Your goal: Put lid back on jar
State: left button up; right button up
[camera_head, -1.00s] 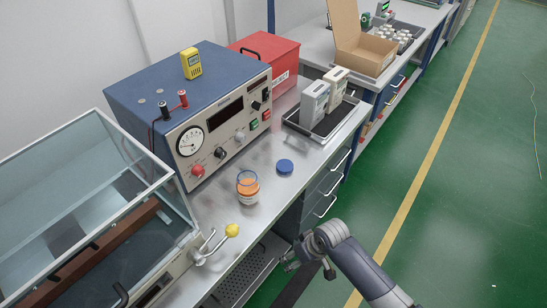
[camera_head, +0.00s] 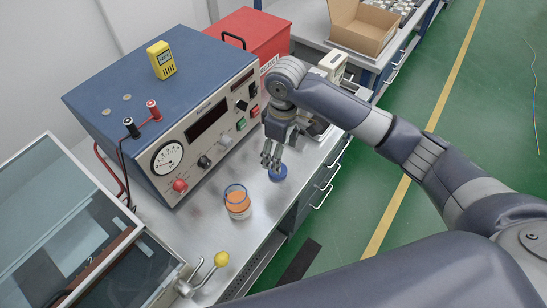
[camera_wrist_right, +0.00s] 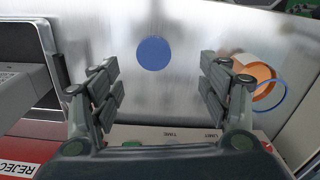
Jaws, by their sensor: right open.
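The blue lid (camera_head: 278,172) lies flat on the metal bench, to the right of and behind the jar in the head view. The jar (camera_head: 237,203) stands upright and open on the bench, clear with orange contents. My right gripper (camera_head: 270,161) is above the bench close to the lid, pointing down. In the right wrist view the right gripper (camera_wrist_right: 160,85) is open and empty. The lid (camera_wrist_right: 153,53) shows between and beyond its fingertips, apart from them. The jar (camera_wrist_right: 257,82) is partly hidden behind the finger on the right there. My left gripper is not in view.
A blue test unit (camera_head: 165,95) with dials stands behind the jar. A glass-topped case (camera_head: 70,215) and a yellow-knobbed lever (camera_head: 221,259) are at left front. A red box (camera_head: 248,38) is behind.

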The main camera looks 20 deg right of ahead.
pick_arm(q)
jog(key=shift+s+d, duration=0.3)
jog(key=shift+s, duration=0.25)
pick_arm(e)
jog(key=shift+w+d+r, duration=0.35)
jog(key=shift+w+r, duration=0.2)
jog(key=shift+r, duration=0.1)
send_over(283, 174)
jog(key=w, duration=0.2)
notch_tip(283, 174, down, 5)
jog(key=shift+s+a+f+p, duration=0.1)
jog(key=shift+s+a+p, duration=0.05)
jog(key=shift+p, duration=0.15)
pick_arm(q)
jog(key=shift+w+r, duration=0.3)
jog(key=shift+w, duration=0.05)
pick_arm(e)
jog(key=shift+f, duration=0.3)
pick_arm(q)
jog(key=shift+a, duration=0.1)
